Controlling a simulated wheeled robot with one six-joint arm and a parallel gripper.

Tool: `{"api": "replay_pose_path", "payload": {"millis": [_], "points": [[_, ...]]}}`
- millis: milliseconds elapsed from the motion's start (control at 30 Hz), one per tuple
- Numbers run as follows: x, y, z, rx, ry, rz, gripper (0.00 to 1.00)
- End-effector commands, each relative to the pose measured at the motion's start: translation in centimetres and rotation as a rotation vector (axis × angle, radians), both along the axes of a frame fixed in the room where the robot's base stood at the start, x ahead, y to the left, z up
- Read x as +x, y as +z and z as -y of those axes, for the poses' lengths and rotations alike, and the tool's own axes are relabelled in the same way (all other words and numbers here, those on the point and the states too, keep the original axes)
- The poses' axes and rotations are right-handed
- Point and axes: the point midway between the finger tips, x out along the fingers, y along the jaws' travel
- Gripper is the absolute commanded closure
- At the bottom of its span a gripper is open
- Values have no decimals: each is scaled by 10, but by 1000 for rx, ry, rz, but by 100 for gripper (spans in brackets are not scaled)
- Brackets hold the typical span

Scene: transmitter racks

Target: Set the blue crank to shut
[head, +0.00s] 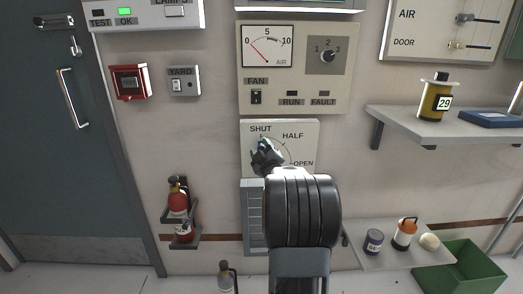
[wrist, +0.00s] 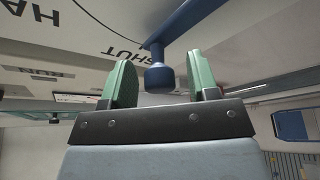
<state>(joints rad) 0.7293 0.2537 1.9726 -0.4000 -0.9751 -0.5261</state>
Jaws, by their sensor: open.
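The blue crank shows in the wrist view, with its arm (wrist: 178,25) running across the panel face to a round knob (wrist: 158,77). The knob is between the two green fingertips of my open gripper (wrist: 160,82), with a gap on each side. The printed word SHUT is close beside the crank arm there. In the head view my gripper (head: 265,153) is in front of the dial panel (head: 304,128), just below the word SHUT, with HALF and OPEN to the right. My gripper and arm hide the crank there, so its exact setting cannot be told.
Above the dial is a panel (head: 339,92) with a gauge, a selector and a fan switch. A shelf (head: 470,126) with a yellow bottle (head: 435,102) juts out at right. A lower shelf (head: 382,257) and a green crate (head: 462,273) are below. Extinguishers (head: 178,197) are at left.

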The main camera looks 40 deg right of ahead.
Motion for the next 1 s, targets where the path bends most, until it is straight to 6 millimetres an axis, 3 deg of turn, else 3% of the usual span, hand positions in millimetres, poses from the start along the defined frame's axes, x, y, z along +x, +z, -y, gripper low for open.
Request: {"api": "replay_pose_path", "payload": {"millis": [267, 700, 1000], "points": [[-8, -1, -3, 0, 0, 0, 45], [-83, -23, -33, 1, -3, 0, 45], [-117, -34, -47, 0, -2, -1, 45]]}}
